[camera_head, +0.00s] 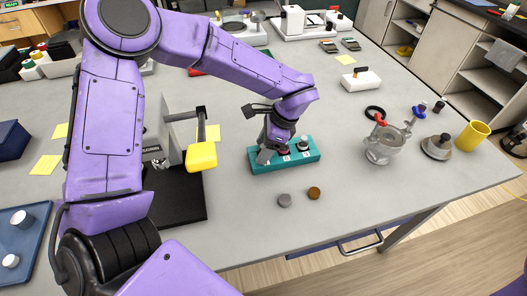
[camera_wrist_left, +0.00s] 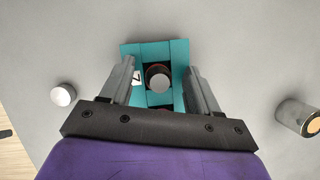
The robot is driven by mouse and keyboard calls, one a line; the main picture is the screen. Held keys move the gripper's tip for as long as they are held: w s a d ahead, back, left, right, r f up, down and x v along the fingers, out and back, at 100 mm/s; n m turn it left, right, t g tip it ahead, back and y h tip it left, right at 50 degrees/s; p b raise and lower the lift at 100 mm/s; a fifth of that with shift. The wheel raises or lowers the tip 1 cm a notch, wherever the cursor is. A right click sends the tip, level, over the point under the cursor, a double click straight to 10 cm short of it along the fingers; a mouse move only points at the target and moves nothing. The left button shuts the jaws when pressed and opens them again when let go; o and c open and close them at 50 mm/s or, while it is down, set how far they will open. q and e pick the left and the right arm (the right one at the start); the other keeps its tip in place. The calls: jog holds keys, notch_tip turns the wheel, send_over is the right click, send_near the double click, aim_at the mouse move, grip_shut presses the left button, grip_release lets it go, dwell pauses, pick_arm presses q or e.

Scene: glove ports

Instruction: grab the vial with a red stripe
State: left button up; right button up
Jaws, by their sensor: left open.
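A teal rack (camera_head: 300,160) stands on the table in the head view, with small dark-topped vials in it. A vial (camera_head: 284,150) near the middle shows a reddish band, and another vial (camera_head: 303,144) stands to its right. My left gripper (camera_head: 268,152) points down at the rack's left part and hides some of it. In the left wrist view my left gripper (camera_wrist_left: 160,85) is open, its fingers on either side of a grey-topped vial (camera_wrist_left: 158,80) standing in the teal rack (camera_wrist_left: 178,48). A dark reddish rim shows around that vial's top; its side is hidden. My right gripper is out of view.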

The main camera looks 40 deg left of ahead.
pick_arm(q)
jog(key=c, duration=1.1)
jog(key=shift+r, duration=0.1)
